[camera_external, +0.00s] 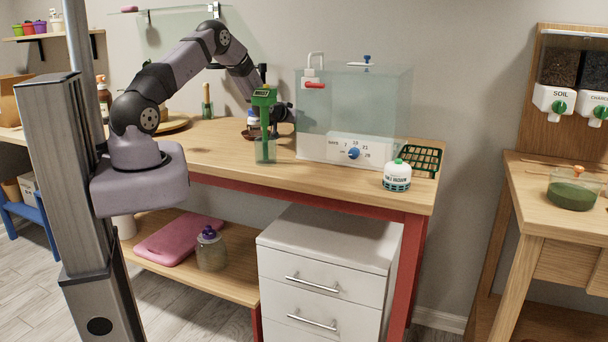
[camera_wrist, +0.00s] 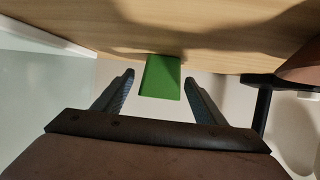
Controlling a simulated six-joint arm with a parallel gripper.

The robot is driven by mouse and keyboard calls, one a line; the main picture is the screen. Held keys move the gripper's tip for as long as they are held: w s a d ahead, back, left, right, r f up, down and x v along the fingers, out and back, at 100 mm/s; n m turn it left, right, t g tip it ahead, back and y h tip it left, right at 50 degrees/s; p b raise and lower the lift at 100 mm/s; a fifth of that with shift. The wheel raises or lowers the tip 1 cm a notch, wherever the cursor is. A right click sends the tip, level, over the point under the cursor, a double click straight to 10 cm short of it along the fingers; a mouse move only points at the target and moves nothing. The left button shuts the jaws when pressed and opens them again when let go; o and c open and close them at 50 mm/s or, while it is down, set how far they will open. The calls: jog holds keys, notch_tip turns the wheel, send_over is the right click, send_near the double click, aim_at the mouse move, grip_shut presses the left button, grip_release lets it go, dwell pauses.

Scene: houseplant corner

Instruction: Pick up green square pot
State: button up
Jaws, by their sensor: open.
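In the wrist view a plain green square-sided object (camera_wrist: 162,84), which looks like the green square pot, is between and beyond my fingertips, close to the wooden tabletop. My gripper (camera_wrist: 159,76) is open, with a visible gap on both sides of the green shape. In the external view my wrist is bent down over the back of the workbench. My fingers are partly hidden in that view.
A clear tank (camera_external: 372,98) with a dial panel stands just right of my gripper. A wooden-handled tool (camera_external: 207,103) stands at the back left. The bench's front left is clear.

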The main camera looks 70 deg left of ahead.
jog(key=c, duration=1.2)
jog(key=shift+r, duration=0.15)
notch_tip(320, 180, up, 10)
jog(key=shift+f+b, duration=0.1)
jog(key=shift+b, duration=1)
